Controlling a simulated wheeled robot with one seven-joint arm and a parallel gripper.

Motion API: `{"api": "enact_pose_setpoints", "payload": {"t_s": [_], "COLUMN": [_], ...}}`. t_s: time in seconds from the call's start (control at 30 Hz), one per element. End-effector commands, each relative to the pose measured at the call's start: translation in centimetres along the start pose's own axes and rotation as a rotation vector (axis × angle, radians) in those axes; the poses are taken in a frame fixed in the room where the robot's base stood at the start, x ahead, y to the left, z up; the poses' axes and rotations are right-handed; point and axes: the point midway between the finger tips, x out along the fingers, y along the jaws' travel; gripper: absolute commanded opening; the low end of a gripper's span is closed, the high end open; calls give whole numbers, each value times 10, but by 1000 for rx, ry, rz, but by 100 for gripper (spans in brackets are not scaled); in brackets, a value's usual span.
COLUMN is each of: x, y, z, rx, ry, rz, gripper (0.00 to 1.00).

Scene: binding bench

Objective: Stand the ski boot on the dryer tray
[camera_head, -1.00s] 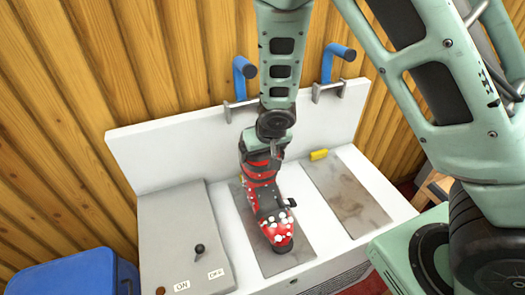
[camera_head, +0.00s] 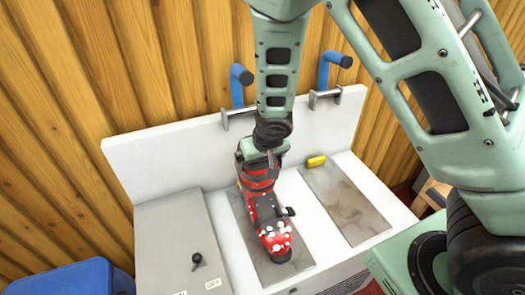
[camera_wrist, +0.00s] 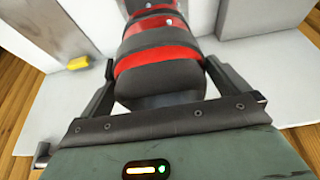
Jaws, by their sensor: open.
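The ski boot (camera_head: 264,205) is red and black with white spots on its toe. It stands upright on the left metal plate (camera_head: 245,232) of the white bench, which looks like the dryer tray; its toe points to the front. My gripper (camera_head: 262,160) is at the top of the boot, pointing down. In the wrist view my gripper (camera_wrist: 165,85) is open, with one finger on each side of the boot's cuff (camera_wrist: 157,58). I cannot tell whether the fingers touch it. My arm and gripper hide part of the boot's top.
A second, bare metal plate (camera_head: 345,205) lies to the right. A grey box with a black knob (camera_head: 197,258) stands at left. A blue bin (camera_head: 60,278) is at front left.

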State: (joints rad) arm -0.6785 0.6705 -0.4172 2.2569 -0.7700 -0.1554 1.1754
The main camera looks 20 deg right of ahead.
Motion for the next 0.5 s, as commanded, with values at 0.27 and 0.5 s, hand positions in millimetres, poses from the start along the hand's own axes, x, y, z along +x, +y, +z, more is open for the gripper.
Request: {"api": "enact_pose_setpoints", "payload": {"t_s": [0.27, 0.5], "x": [-37, -85], "y": [0, 0], "z": [-2, -2], "rx": [4, 5], "ry": [5, 6], "rz": [-4, -5], "gripper": [100, 100]}}
